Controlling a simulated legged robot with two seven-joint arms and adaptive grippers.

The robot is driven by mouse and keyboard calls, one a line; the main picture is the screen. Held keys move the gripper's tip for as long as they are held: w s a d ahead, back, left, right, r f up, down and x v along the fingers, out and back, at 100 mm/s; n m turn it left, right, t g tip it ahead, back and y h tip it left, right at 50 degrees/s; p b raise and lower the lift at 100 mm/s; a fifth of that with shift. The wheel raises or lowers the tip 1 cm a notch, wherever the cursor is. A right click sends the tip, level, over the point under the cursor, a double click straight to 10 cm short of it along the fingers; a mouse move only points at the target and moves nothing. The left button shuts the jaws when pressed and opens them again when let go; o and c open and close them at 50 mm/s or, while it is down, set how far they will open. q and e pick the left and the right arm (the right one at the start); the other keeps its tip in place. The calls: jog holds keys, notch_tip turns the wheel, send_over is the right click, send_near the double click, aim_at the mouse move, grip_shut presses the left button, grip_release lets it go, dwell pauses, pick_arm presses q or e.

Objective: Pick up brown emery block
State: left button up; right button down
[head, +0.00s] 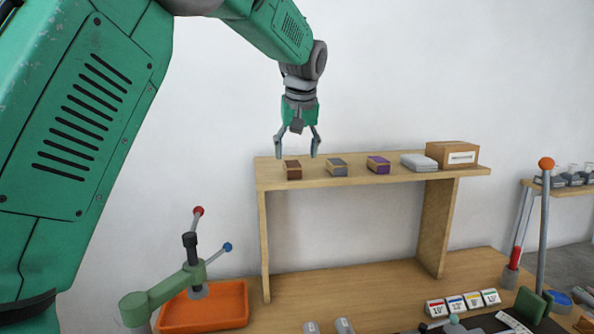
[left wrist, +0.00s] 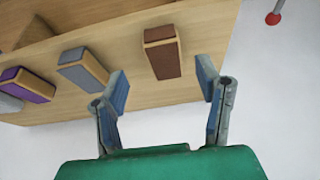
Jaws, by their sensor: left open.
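The brown emery block (head: 293,170) sits at the left end of the raised wooden shelf in the head view. It has a brown face and a wood-coloured side, and also shows in the left wrist view (left wrist: 162,52). My left gripper (head: 297,151) is open and empty, just above the block in the head view. In the left wrist view its two fingers (left wrist: 161,82) are spread, with the block beyond the tips and between their lines. The fingers appear apart from the block. My right gripper is not in view.
A grey block (head: 337,168) and a purple block (head: 378,165) sit to the right on the shelf (head: 320,181). Further right are a grey folded stack (head: 419,162) and a cardboard box (head: 453,155). An orange tray (head: 230,305) and a green lever fixture (head: 165,290) stand below.

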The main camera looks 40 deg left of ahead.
aim_at(294, 164)
pick_arm(q)
jog(key=shift+a+f, duration=0.25)
jog(key=shift+a, duration=0.05)
jog(key=x, duration=0.2)
jog(key=a+p+x, duration=0.1)
jog(key=x, duration=0.1)
jog(key=shift+w+a+f, duration=0.1)
jog(key=shift+w+f, duration=0.2)
jog(key=shift+d, duration=0.35)
jog(key=shift+d+r, duration=0.15)
jog(key=shift+r, duration=0.05)
jog(key=c, duration=1.2)
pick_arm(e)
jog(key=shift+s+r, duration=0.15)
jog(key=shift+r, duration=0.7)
